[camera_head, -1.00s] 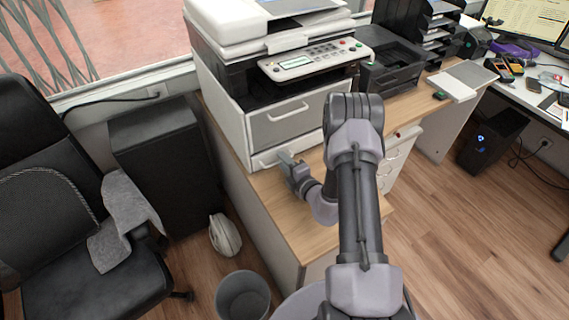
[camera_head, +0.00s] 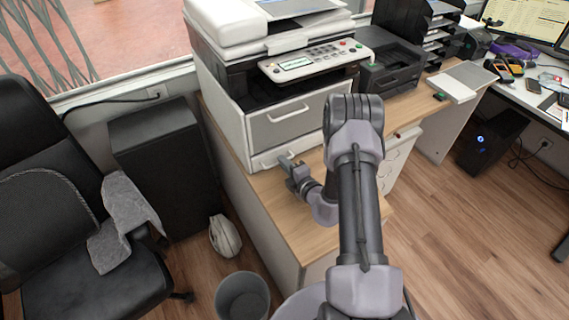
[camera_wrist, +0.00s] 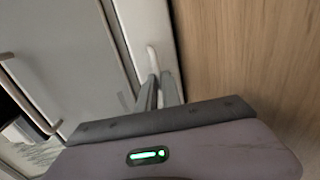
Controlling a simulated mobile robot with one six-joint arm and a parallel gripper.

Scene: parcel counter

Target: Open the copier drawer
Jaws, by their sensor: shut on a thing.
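The white copier (camera_head: 232,125) stands on the wooden desk. Its grey front panel (camera_head: 285,122) has a curved handle. Below it is a low white drawer (camera_head: 262,162), which looks closed or nearly so; my gripper hides part of its front. My gripper (camera_head: 287,160) is at this low drawer's front. In the wrist view its two fingers (camera_wrist: 159,88) are close together on the pale drawer handle (camera_wrist: 152,58), shut on it. The white drawer front (camera_wrist: 143,22) runs beside the wood there.
The wooden desk top (camera_head: 270,192) is bare in front of the copier. A black printer (camera_head: 392,70) stands to the right. A grey bin (camera_head: 242,297) and an office chair (camera_head: 75,230) are at the lower left.

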